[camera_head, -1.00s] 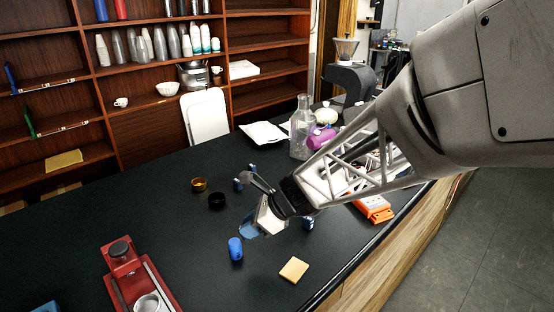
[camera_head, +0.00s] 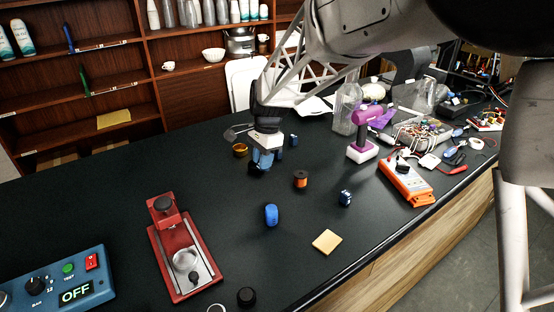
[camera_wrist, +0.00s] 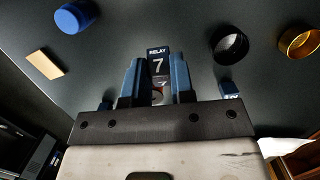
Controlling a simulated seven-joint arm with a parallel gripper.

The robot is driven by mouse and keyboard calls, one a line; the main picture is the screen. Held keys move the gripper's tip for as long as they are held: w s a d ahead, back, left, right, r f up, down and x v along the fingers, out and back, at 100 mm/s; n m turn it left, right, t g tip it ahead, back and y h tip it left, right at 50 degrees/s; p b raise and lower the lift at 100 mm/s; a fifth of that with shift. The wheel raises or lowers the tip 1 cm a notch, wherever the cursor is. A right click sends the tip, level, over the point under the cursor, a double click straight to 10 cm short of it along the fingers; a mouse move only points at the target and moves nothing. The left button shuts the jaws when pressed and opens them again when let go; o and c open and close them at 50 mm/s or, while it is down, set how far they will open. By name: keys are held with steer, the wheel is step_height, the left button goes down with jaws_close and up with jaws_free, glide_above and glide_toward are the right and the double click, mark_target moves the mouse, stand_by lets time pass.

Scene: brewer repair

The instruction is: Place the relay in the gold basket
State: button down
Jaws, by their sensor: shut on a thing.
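In the wrist view a dark block labelled RELAY 7 (camera_wrist: 158,62) sits between the blue fingers of my gripper (camera_wrist: 157,80), which is shut on it. In the head view my gripper (camera_head: 263,163) points down over the black counter; the held relay cannot be made out there. The gold basket (camera_head: 240,150) is a small round gold ring just left of my gripper. It also shows at the right edge of the wrist view (camera_wrist: 300,42), apart from the relay.
A black ring basket (camera_wrist: 229,45) lies between my gripper and the gold one. Blue relays (camera_head: 345,198) stand nearby, with an orange spool (camera_head: 301,180), blue cylinder (camera_head: 271,214) and yellow pad (camera_head: 327,242). A red brewer part (camera_head: 184,255) stands front left. Tools crowd the right.

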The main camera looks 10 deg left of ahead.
steer(key=w+a+r+n+t+h, duration=0.1)
steer(key=w+a+n+t, duration=0.5)
steer(key=w+a, duration=0.7)
steer(key=w+r+n, duration=0.1)
steer(key=w+n, duration=0.1)
steer(key=w, duration=0.1)
steer(key=shift+w+a+r, duration=0.15)
steer(key=shift+w+a, duration=0.1)
steer(key=shift+w, duration=0.1)
steer(key=shift+f, duration=0.2)
glide_above(239, 155)
steer(key=shift+w+a+f, duration=0.1)
steer(key=shift+w+f, duration=0.1)
steer(key=shift+f, duration=1.8)
steer(key=shift+w+a+f, duration=0.1)
steer(key=shift+w+f, duration=0.05)
steer(key=shift+f, duration=1.85)
steer(key=c, duration=0.9)
jaws_free()
